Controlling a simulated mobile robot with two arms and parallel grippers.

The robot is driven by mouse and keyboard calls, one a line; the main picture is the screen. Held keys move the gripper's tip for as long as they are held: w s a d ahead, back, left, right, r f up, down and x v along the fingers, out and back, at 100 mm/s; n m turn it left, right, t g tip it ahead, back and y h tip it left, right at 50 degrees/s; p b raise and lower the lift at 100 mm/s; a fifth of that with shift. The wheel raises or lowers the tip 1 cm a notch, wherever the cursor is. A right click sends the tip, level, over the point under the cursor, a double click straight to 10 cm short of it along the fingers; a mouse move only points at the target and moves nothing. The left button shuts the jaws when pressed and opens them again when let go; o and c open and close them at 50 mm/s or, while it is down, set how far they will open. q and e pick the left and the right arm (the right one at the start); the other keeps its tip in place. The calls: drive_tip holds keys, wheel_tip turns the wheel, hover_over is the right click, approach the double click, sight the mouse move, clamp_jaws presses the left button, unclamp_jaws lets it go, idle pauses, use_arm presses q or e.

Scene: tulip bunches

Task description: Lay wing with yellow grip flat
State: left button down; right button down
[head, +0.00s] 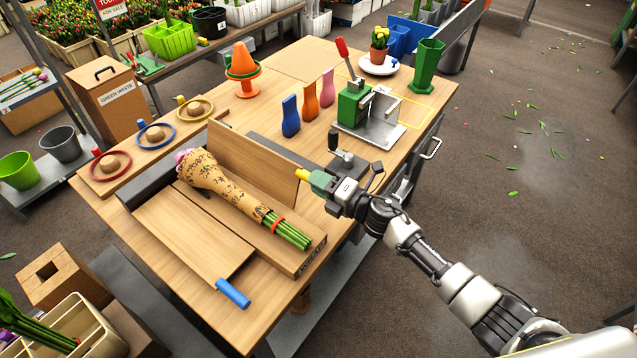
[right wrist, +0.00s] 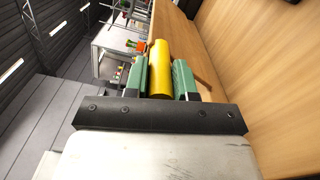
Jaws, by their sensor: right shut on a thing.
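The wooden wing with the yellow grip (head: 252,163) stands raised along the far side of the wrapped tulip bunch (head: 225,188). Its yellow grip (head: 302,174) sticks out at the right end. My right gripper (head: 312,178) is shut on this grip. In the right wrist view the yellow grip (right wrist: 159,70) sits between the green fingers of my right gripper (right wrist: 160,80). The bunch lies on the wooden middle board (head: 305,262), its green stems bound by a red band. The other wing (head: 190,232), with a blue grip (head: 232,293), lies flat on the near side. My left gripper is out of view.
A green press with a red lever (head: 352,105) stands beyond the wing, with blue, orange and pink vase shapes (head: 290,116) beside it. A grey lever device (head: 345,155) is close to my right gripper. Ring holders (head: 157,135) line the left edge of the table (head: 285,300).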

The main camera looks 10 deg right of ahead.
drive_tip(key=c, duration=0.9)
unclamp_jaws()
drive_tip(key=shift+s+d, duration=0.1)
drive_tip(key=shift+b+v, duration=1)
drive_tip(key=shift+v, duration=4.3)
